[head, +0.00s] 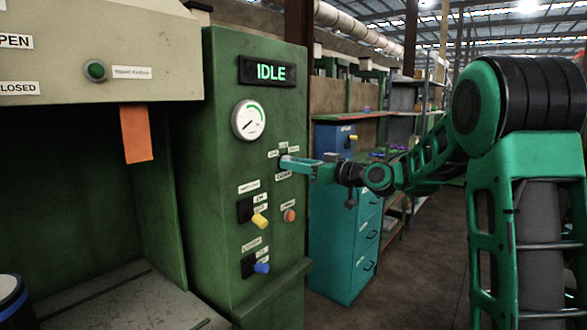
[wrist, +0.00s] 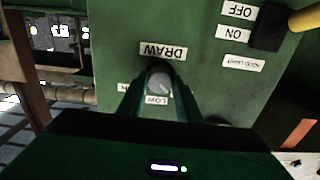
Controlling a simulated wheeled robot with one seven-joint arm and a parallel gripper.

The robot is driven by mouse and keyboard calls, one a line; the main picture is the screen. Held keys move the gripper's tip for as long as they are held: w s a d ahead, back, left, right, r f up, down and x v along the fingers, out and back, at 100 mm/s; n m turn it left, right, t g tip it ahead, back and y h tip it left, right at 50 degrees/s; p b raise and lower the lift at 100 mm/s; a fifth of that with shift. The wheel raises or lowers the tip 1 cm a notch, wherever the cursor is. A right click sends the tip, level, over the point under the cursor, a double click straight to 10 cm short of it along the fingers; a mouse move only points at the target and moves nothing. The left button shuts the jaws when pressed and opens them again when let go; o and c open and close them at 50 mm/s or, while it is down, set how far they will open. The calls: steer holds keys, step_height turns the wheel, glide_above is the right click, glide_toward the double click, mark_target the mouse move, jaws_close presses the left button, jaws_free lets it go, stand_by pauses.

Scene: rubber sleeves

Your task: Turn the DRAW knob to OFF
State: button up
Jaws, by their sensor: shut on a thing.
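The DRAW knob (wrist: 157,78) is a small grey knob on the front of the green cabinet (head: 228,170). In the wrist view, which is upside down, it sits between the two fingers of my gripper (wrist: 159,86), and they are shut on it. The DRAW label (wrist: 163,52) is beside it, with a LOW label (wrist: 157,100) and a partly covered label near the fingers. The setting the knob points to cannot be made out. In the head view my gripper (head: 290,163) reaches the panel from the right and covers the knob.
Above are a gauge (head: 248,120) and a display (head: 268,72) reading IDLE. Below are a yellow-handled switch (head: 260,221), an orange-red button (head: 289,215) and a blue-handled switch (head: 262,268). A teal drawer cabinet (head: 335,245) stands behind, with open floor to its right.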

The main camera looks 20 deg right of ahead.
steer(key=shift+f, duration=0.3)
steer(key=o, duration=1)
steer(key=shift+o, duration=0.2)
steer(key=shift+r, duration=0.15)
steer(key=shift+d, duration=0.1)
steer(key=v, duration=1)
steer(key=shift+s+d, duration=0.2)
steer(key=shift+s, duration=0.05)
